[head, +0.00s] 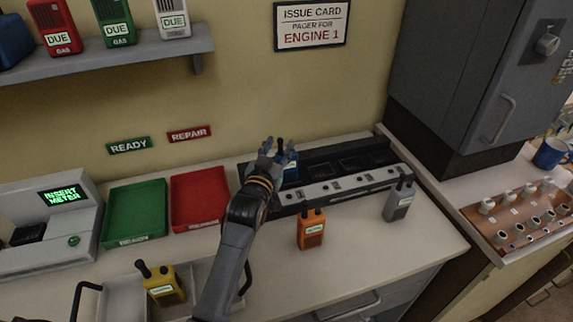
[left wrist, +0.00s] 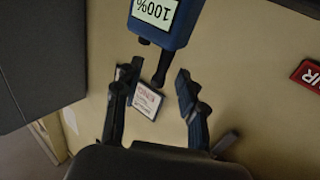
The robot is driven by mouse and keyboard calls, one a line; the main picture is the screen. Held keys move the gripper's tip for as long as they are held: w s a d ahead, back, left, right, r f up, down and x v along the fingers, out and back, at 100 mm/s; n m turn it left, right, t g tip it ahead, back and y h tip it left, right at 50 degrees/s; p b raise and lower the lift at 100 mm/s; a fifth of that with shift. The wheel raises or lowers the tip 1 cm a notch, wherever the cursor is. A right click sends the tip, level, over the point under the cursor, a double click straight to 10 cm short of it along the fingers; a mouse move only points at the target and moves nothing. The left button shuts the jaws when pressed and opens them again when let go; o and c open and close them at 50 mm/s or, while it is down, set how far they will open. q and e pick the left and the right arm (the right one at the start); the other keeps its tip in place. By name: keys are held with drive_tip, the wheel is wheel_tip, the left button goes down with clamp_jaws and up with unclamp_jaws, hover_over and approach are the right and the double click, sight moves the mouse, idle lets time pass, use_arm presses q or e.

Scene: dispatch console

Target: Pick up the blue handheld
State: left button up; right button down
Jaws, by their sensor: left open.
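The blue handheld (head: 291,172) stands in the left end of the black charger rack (head: 399,179) in the head view, partly hidden by my left gripper. The left wrist view shows the blue handheld (left wrist: 172,22) at the top, with a white "100%" label upside down. Its black antenna points down in that picture, between the two fingertips. My left gripper (head: 277,153) is open at the handheld's upper end; it also shows in the left wrist view (left wrist: 156,75). I cannot tell whether the fingers touch it. My right gripper is not in view.
An orange handheld (head: 311,229) and a grey one (head: 399,200) stand before the rack. A yellow handheld (head: 163,285) sits in a grey tray at the front. Green (head: 136,211) and red (head: 199,198) trays lie left. A grey cabinet (head: 455,75) rises right.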

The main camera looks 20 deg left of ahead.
use_arm(q)
drive_tip(key=shift+w, duration=0.9)
clamp_jaws()
drive_tip(key=shift+r, duration=0.1)
